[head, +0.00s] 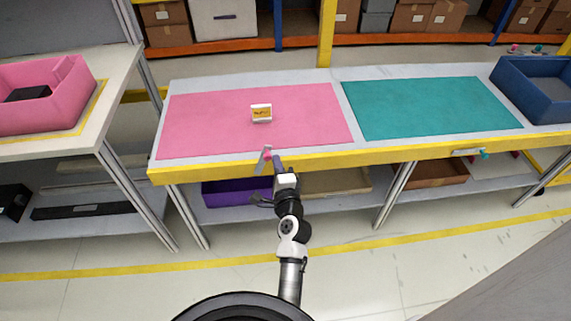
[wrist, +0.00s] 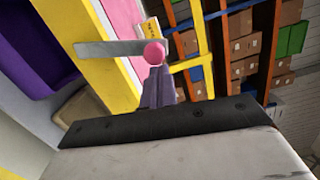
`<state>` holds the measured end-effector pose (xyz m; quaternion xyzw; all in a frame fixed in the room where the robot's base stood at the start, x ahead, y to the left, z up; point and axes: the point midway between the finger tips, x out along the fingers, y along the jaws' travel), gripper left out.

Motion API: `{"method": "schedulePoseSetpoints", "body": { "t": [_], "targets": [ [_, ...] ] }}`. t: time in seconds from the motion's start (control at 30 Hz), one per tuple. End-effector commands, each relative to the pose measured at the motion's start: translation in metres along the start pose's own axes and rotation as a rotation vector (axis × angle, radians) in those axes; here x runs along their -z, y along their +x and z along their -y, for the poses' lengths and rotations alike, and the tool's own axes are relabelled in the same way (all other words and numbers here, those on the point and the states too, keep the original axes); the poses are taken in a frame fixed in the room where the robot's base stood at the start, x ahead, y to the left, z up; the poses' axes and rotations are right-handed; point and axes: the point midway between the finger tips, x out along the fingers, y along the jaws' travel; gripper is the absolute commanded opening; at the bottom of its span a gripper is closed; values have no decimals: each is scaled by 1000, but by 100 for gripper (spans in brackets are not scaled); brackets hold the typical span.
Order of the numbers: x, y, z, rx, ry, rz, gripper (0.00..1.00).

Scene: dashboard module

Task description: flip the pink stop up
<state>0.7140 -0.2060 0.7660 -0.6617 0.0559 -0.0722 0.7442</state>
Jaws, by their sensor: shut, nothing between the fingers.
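The pink stop is a grey metal bar (head: 261,160) with a pink knob (head: 268,155) near its end, at the yellow front edge of the table below the pink mat. In the wrist view the bar (wrist: 108,48) reaches in from the left and the pink knob (wrist: 154,53) is at its right end. My gripper (head: 277,160) is just right of the bar, at the table's front edge. In the wrist view its closed fingertips (wrist: 157,72) are directly in front of the knob. I cannot tell whether they touch it.
A small white and yellow box (head: 261,113) stands on the pink mat (head: 200,121). A teal mat (head: 430,108) lies to the right, with a teal stop (head: 484,154) on the front edge below it. A purple bin (head: 236,193) is on the shelf underneath.

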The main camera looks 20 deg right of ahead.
Motion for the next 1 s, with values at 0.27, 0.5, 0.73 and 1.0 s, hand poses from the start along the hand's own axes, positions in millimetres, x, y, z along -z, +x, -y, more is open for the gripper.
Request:
{"method": "schedulePoseSetpoints", "body": {
  "t": [0.27,0.5,0.73,1.0],
  "targets": [
    [-20,2,9,-20,-192,3,0],
    [-28,3,10,-29,-288,3,0],
    [-31,3,9,-33,-323,3,0],
    [-32,3,9,-34,-325,4,0]
  ]
}}
